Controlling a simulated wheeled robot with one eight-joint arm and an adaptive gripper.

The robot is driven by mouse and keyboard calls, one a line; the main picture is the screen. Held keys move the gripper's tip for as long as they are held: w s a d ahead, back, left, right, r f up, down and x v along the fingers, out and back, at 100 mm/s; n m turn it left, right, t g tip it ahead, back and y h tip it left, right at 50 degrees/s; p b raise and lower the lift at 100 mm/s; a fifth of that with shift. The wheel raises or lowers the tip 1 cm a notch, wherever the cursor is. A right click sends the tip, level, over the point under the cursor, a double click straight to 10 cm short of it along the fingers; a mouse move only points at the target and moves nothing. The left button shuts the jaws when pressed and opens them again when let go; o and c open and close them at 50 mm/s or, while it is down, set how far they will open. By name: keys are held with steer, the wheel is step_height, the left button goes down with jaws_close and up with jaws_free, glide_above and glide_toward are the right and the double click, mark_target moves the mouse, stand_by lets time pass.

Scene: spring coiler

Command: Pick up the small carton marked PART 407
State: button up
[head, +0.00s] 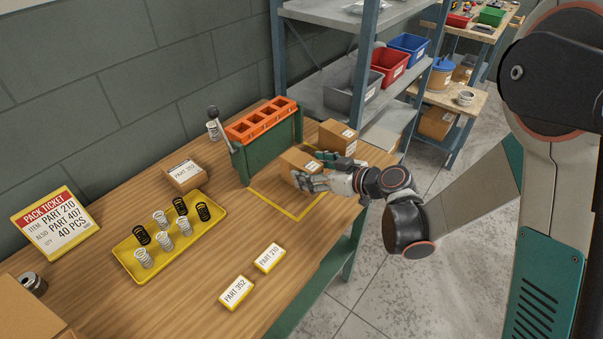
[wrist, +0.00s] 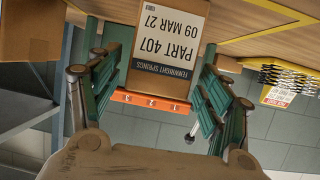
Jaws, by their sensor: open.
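The small brown carton marked PART 407 (wrist: 165,45) fills the gap between my fingers in the wrist view, where its white label reads upside down. In the head view the carton (head: 298,161) stands on the wooden bench, inside a yellow outline by the green coiler. My gripper (head: 318,171) is low over the bench at the carton's near right side. In the wrist view my gripper (wrist: 153,60) is open, with one green-padded finger on each side of the carton. I cannot tell whether either pad touches it.
Another brown carton (head: 338,135) stands just behind. The green coiler with its orange top (head: 262,122) is close on the left. A PART 352 carton (head: 185,175), a yellow spring tray (head: 142,274) and a pack ticket (head: 54,224) are farther left. Shelving (head: 362,60) stands behind.

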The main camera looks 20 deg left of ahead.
mark_target(301, 165)
steer(key=b+x, duration=0.1)
steer(key=x, duration=0.3)
steer(key=shift+w+a, duration=0.2)
steer(key=shift+w, duration=0.05)
steer(key=shift+r, duration=0.15)
steer(key=c, duration=1.6)
steer(key=shift+r, duration=0.1)
